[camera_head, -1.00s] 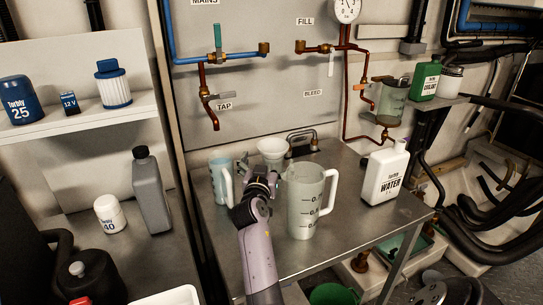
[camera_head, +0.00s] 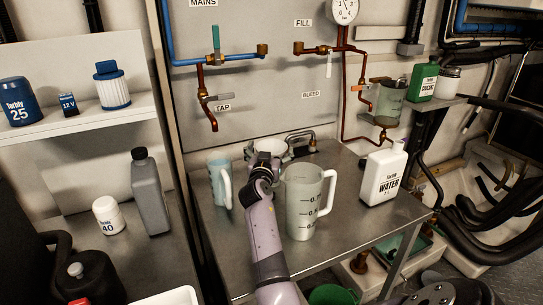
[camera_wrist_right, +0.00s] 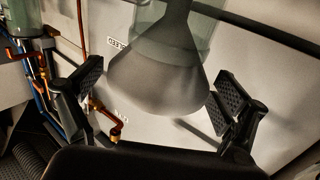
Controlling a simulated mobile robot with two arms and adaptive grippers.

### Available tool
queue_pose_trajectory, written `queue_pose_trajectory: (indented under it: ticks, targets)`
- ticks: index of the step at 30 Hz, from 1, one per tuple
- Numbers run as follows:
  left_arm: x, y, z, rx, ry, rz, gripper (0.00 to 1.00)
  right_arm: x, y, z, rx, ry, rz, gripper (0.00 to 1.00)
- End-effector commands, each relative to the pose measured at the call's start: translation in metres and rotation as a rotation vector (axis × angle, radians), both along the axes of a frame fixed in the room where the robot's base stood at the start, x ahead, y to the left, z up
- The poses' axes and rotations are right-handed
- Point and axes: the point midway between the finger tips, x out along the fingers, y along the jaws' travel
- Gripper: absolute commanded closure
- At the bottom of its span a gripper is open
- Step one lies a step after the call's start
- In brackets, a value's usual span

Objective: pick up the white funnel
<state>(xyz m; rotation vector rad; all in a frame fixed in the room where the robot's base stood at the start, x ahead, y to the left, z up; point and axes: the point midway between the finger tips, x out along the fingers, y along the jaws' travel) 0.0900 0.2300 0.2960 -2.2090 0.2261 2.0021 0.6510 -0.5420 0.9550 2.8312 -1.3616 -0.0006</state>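The white funnel (camera_head: 271,146) stands at the back of the metal bench, partly hidden behind my right gripper (camera_head: 264,162). In the right wrist view the funnel (camera_wrist_right: 160,75) shows as a grey cone between the two spread finger pads of my right gripper (camera_wrist_right: 162,92). The gripper is open, with a finger on each side of the funnel and narrow gaps beside it; I cannot tell whether either pad touches it. My left gripper is not in view.
A measuring jug (camera_head: 305,205) stands close to the right of my arm. A blue cup (camera_head: 220,182) stands to the left. A white water bottle (camera_head: 383,177) is further right on the bench (camera_head: 345,235). Copper pipes (camera_head: 210,110) run on the wall behind.

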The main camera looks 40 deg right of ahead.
Motion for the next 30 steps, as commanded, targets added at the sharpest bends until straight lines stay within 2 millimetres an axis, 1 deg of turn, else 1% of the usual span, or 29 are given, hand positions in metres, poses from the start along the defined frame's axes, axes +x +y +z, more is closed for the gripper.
queue_pose_trajectory:
  ticks: [1, 2, 12, 19, 23, 26, 29, 30]
  targets:
    - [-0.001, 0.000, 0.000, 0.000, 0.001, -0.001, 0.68, 0.000, 0.000, 0.000, 0.000, 0.000, 0.000, 0.14]
    - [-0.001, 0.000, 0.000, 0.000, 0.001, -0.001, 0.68, 0.000, 0.000, 0.000, 0.000, 0.000, 0.000, 0.16]
    - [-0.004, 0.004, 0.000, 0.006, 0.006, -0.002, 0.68, 0.000, 0.000, 0.000, 0.000, 0.000, 0.000, 0.39]
    - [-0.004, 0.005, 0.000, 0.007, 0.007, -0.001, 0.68, 0.000, 0.000, 0.000, 0.000, 0.000, 0.000, 0.39]
    - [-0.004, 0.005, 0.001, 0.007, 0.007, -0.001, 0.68, 0.000, 0.000, 0.006, -0.002, -0.001, 0.000, 0.39]
    - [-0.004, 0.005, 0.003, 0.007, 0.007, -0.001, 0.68, 0.000, 0.000, 0.015, 0.000, -0.004, -0.001, 0.39]
    - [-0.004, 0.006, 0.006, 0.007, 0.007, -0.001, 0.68, 0.000, 0.000, 0.031, -0.002, -0.004, 0.000, 0.39]
    - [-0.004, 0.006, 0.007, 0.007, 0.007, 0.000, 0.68, 0.000, 0.000, 0.040, -0.001, -0.006, -0.001, 0.39]
